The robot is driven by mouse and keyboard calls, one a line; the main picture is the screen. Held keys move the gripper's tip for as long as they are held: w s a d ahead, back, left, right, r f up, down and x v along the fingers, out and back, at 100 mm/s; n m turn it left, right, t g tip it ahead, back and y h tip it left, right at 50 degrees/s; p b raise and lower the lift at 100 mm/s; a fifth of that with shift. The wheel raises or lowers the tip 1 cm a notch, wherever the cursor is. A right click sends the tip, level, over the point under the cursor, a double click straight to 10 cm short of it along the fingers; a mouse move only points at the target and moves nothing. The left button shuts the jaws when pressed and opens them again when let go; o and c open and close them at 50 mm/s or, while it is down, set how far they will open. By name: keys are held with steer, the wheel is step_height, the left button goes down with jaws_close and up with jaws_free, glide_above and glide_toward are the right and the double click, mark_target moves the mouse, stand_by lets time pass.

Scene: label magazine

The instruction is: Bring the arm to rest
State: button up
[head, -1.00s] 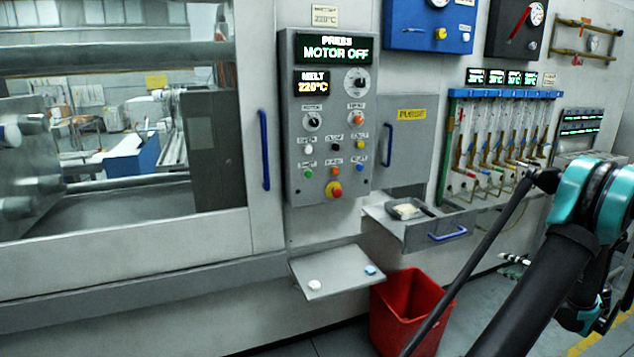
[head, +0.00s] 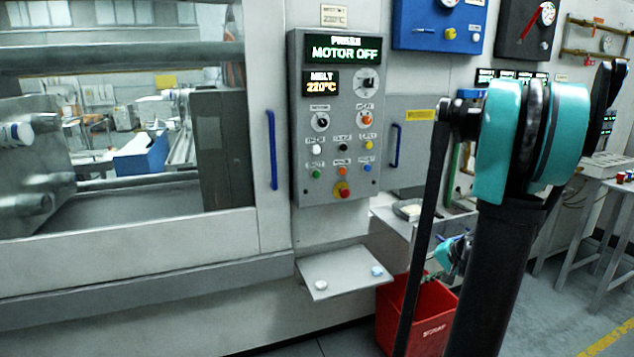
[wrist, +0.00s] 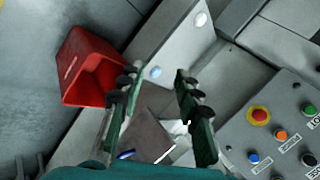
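My gripper (wrist: 155,80) is open in the wrist view. Its two dark green fingers stand apart with nothing held between them. Beyond them are a small shelf (wrist: 178,38) with a white and a blue round piece, and an open drawer, partly hidden by the fingers. In the head view my arm (head: 530,130) rises on the right, its teal joint high and its dark links hanging down. A small teal part of my arm shows behind the links, above the red bin.
The press control panel (head: 337,120) reads MOTOR OFF. The shelf (head: 345,274) juts out below it. The drawer (head: 385,218) stands open to the right, partly behind my arm. A red bin (head: 385,318) stands on the floor below. A grey table (head: 612,190) stands at the right, with open floor before it.

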steer(key=s+a+f+n+g+h, duration=0.1)
steer(key=s+a+f+n+h, duration=0.1)
steer(key=s+a, duration=0.4)
steer(key=s+a+f+n+g+h, duration=0.1)
steer(key=s+a+n, duration=0.4)
steer(key=s, duration=0.8)
steer(key=shift+s+a+f+h, duration=0.35)
steer(key=shift+a+f+h, duration=0.25)
steer(key=shift+a+h, duration=0.3)
